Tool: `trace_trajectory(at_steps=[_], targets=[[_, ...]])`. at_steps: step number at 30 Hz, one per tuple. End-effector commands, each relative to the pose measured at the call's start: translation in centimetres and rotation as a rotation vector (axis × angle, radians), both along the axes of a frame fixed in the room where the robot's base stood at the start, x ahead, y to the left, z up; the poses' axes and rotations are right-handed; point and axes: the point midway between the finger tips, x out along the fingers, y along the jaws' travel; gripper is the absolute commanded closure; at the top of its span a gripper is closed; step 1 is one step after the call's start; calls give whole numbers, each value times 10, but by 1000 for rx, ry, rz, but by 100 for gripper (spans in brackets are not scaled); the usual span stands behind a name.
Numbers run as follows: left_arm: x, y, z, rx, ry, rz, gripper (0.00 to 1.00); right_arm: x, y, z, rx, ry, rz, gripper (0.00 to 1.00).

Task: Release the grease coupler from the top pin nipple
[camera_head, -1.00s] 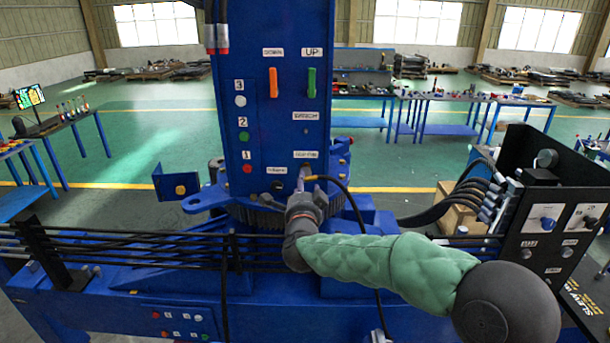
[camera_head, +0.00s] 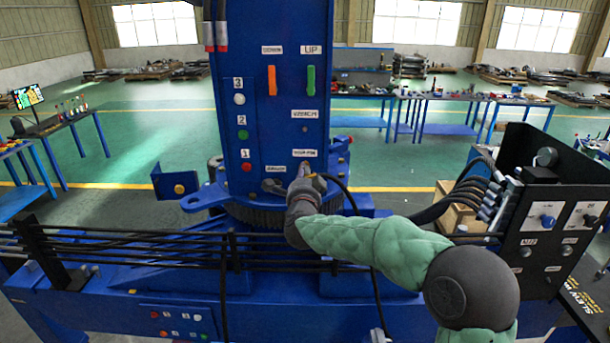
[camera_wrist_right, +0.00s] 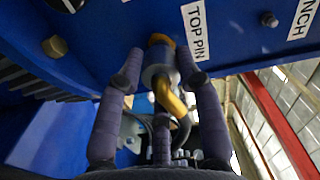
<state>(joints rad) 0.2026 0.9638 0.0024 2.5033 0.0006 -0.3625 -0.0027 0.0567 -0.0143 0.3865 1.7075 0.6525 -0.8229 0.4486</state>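The grease coupler (camera_wrist_right: 160,72) is a grey cylinder with a yellow hose end, seated at the top pin nipple below the TOP PIN label (camera_wrist_right: 194,32) in the right wrist view. The nipple itself is hidden behind the coupler. In the head view my right gripper (camera_head: 304,180) is at the lower right of the blue column (camera_head: 270,120) and hides most of the coupler. My left gripper is not in view.
A black hose (camera_head: 345,187) runs from the coupler down over the blue base. Black rails (camera_head: 130,240) cross in front of the column. A black control box (camera_head: 540,205) with hoses stands at the right. Orange (camera_head: 271,80) and green (camera_head: 311,80) handles are higher up.

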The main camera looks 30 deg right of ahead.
Motion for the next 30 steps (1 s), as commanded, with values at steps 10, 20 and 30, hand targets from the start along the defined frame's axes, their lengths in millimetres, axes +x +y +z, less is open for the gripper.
trace_trajectory(at_steps=[10,20,30], targets=[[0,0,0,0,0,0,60,0,1,2,-3,-2,3,100],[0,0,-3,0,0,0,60,-1,2,2,-5,-2,4,100],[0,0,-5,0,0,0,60,-4,5,1,-4,-1,4,100]])
